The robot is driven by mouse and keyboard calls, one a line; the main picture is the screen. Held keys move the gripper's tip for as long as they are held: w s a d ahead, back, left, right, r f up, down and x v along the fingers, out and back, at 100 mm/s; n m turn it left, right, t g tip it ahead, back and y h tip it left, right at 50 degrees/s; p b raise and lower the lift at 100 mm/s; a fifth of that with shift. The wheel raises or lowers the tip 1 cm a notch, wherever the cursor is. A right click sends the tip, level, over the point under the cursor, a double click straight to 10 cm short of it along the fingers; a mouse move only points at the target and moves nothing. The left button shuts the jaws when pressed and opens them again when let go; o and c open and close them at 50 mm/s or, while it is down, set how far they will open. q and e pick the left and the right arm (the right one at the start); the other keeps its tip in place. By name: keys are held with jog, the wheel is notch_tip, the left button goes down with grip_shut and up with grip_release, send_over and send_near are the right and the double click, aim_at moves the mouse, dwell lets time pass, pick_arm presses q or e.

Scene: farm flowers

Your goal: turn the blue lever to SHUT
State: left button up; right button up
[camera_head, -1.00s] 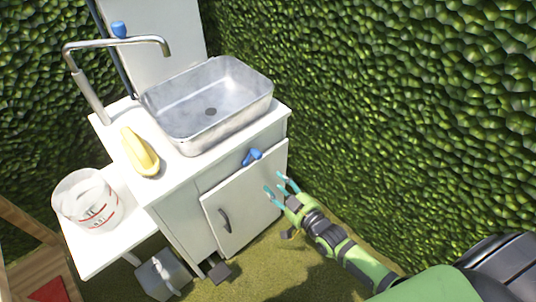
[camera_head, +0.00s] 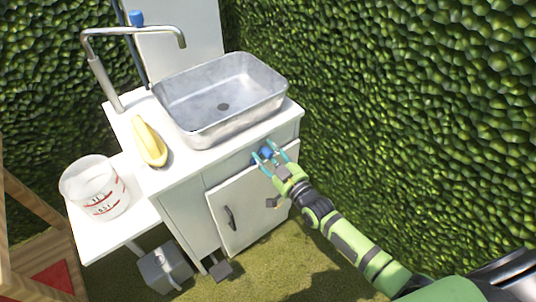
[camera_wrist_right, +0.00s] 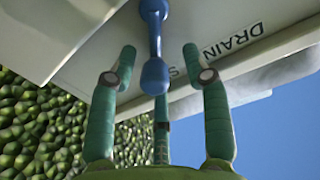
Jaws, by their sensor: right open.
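The blue lever (camera_head: 266,153) is on the front of the white cabinet, just below the counter edge under the sink. In the right wrist view the lever (camera_wrist_right: 154,45) runs from its pivot at the top down to a rounded knob between my fingers. My right gripper (camera_head: 268,157) is open, with its teal fingers on either side of the lever. In the wrist view the fingers (camera_wrist_right: 158,62) stand apart from the lever. My left gripper is not in view.
A metal sink (camera_head: 170,98) with a tap (camera_head: 112,85) sits on the white cabinet (camera_head: 190,225). A yellow object (camera_head: 150,143) lies on the counter. A clear bucket (camera_head: 88,190) stands on a lower shelf at left. A hedge (camera_head: 400,120) rises close on the right.

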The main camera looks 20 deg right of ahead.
grip_shut()
grip_release()
jog(key=shift+s+f, duration=0.1)
jog(key=shift+s, duration=0.05)
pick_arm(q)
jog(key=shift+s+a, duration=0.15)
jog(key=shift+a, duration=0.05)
pick_arm(e)
jog(key=v, duration=1.1)
jog(key=shift+s+d, duration=0.25)
jog(key=shift+s, duration=0.1)
